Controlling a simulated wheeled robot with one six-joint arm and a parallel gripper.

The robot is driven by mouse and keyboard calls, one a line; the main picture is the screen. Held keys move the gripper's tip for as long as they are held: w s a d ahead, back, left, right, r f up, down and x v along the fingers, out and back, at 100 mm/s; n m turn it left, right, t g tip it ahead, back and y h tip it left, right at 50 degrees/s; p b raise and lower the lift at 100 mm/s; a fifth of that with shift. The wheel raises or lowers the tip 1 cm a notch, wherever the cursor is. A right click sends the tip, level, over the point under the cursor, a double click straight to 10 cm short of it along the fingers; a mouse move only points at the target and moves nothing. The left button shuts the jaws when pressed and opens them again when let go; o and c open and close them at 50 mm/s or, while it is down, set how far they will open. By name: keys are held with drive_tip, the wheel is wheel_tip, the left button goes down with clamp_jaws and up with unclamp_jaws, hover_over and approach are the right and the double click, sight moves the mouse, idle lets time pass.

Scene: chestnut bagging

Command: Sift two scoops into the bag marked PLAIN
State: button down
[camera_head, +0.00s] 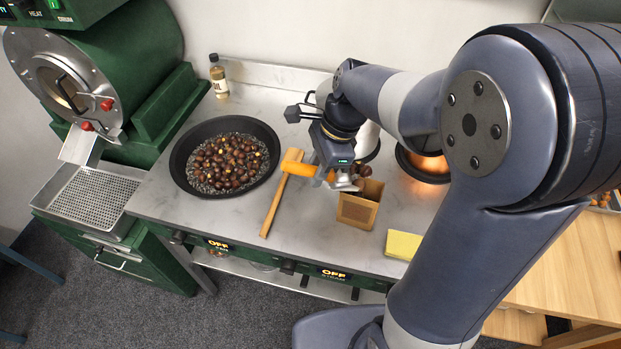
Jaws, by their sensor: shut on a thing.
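My gripper (330,172) is shut on the orange handle of a metal scoop (346,186). The scoop's head is at the back left rim of an open brown paper bag (357,211), with a few dark chestnuts (362,171) at it; whether they lie in the scoop or are falling, I cannot tell. The bag stands upright on the steel counter, and no marking on it is readable. A black pan (183,181) to the left holds many chestnuts among small dark pebbles.
A wooden paddle (273,205) lies left of the bag. A yellow pad (403,245) lies to its front right. A glowing burner (430,165) is behind my arm. A spice jar (218,77) stands at the back. A green roaster (130,60) with a perforated tray (95,195) is far left.

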drive_tip(key=d+r+y+p, duration=0.1)
drive_tip(key=d+r+y, duration=0.1)
drive_tip(key=w+d+r+g+y, duration=0.1)
drive_tip(key=d+r+y, duration=0.1)
drive_tip(key=y, duration=0.1)
drive_tip(key=shift+d+p, duration=0.25)
drive_tip(key=shift+p, duration=0.15)
drive_tip(key=shift+w+d+r+y+p, duration=0.15)
drive_tip(key=shift+d+y+p, duration=0.1)
drive_tip(key=shift+d+y, duration=0.2)
drive_tip(key=shift+w+d+r+y+p, duration=0.1)
drive_tip(key=shift+d+r+y+p, duration=0.1)
drive_tip(key=shift+d+y, duration=0.25)
drive_tip(key=shift+s+a, duration=0.1)
drive_tip(key=shift+a, duration=0.05)
